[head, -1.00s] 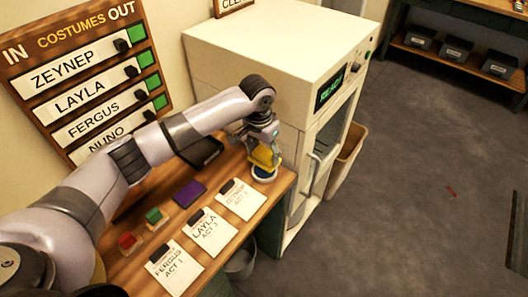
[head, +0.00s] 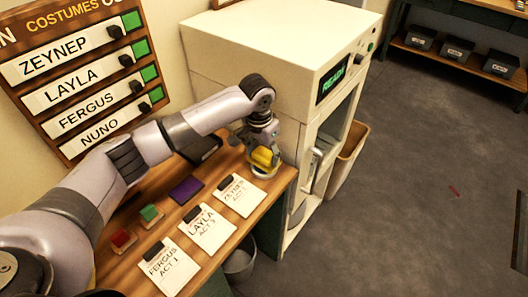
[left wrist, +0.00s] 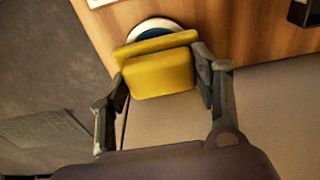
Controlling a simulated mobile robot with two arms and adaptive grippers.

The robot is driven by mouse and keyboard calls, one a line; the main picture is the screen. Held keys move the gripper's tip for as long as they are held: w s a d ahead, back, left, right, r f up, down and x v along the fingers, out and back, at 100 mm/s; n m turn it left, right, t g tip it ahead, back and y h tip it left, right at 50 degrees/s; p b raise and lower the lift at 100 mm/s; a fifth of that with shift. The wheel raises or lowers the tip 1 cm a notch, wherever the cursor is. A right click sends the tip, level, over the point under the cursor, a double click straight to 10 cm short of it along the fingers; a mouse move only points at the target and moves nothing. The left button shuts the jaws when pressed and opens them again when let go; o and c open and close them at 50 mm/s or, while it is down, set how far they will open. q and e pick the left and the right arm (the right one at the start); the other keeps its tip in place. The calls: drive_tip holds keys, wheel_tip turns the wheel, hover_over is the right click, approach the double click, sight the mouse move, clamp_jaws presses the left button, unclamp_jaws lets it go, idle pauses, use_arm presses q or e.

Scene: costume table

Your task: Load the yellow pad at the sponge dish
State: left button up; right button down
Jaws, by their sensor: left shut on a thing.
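The yellow pad (head: 262,159) is between the fingers of my left gripper (head: 264,152) at the far right end of the wooden table. It also shows in the left wrist view (left wrist: 160,72), with a finger of my left gripper (left wrist: 163,66) at each side. The sponge dish (head: 264,174) is round with a pale rim, just below the pad. In the left wrist view the dish (left wrist: 152,24) shows its white rim and dark blue inside beyond the pad, which hides part of it. I cannot tell whether pad and dish touch. My right gripper is out of view.
Three labelled cards (head: 207,230) lie along the front of the table. A purple pad (head: 187,190), a green block (head: 150,213) and a red block (head: 122,239) lie behind them. A white machine reading READY (head: 270,50) stands close to the right of the gripper.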

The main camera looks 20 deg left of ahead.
sight(264, 154)
use_arm(q)
drive_tip(key=shift+f, duration=0.5)
idle(0.5)
idle(1.2)
drive_tip(key=shift+s+f+p, duration=0.1)
drive_tip(key=shift+p, duration=0.4)
idle(0.5)
idle(0.5)
wheel_tip(264, 154, up, 7)
drive_tip(key=p, duration=0.8)
drive_tip(key=shift+p, duration=0.35)
idle(0.6)
